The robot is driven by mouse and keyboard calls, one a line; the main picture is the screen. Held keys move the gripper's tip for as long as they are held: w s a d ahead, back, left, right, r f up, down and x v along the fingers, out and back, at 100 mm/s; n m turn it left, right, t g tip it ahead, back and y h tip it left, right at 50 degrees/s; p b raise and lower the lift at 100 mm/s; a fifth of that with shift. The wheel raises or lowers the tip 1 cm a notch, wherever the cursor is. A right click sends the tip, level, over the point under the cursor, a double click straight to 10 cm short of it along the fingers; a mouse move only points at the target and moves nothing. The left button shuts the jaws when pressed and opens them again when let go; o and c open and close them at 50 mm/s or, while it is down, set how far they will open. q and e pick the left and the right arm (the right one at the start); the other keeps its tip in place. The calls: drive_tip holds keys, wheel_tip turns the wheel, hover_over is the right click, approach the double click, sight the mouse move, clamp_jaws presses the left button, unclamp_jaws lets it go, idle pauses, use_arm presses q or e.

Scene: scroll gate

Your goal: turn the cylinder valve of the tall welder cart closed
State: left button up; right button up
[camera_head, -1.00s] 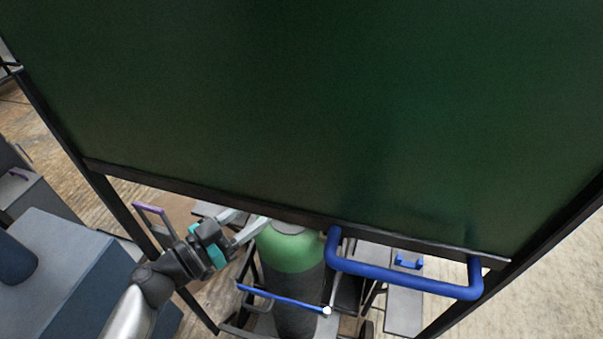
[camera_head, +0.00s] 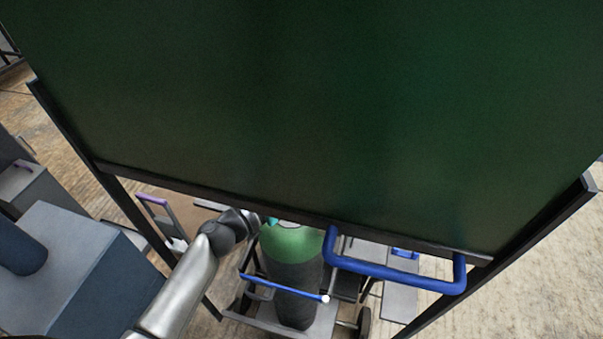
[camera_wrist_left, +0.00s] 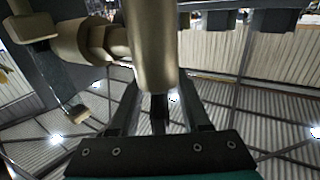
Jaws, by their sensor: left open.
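The gas cylinder (camera_head: 295,278), green on top and dark below, stands on the cart (camera_head: 260,324) under the lower edge of the green screen. Its top and valve are hidden behind the screen in the head view. My left arm reaches up from the lower left; its gripper is mostly hidden behind the screen's lower edge. In the left wrist view my left gripper (camera_wrist_left: 158,84) is open. A brass-coloured valve part (camera_wrist_left: 153,45) comes down between its fingers; contact cannot be told. More brass fittings (camera_wrist_left: 97,40) lie to its left. My right gripper is not in view.
The large green screen (camera_head: 320,110) in a dark frame fills the upper head view. A blue handle (camera_head: 395,269) juts out below it at right. A blue bar (camera_head: 284,288) crosses before the cylinder. A grey-blue box (camera_head: 75,265) stands at left.

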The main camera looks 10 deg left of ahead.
use_arm(q)
drive_tip(key=shift+c, duration=0.3)
clamp_jaws()
idle(0.3)
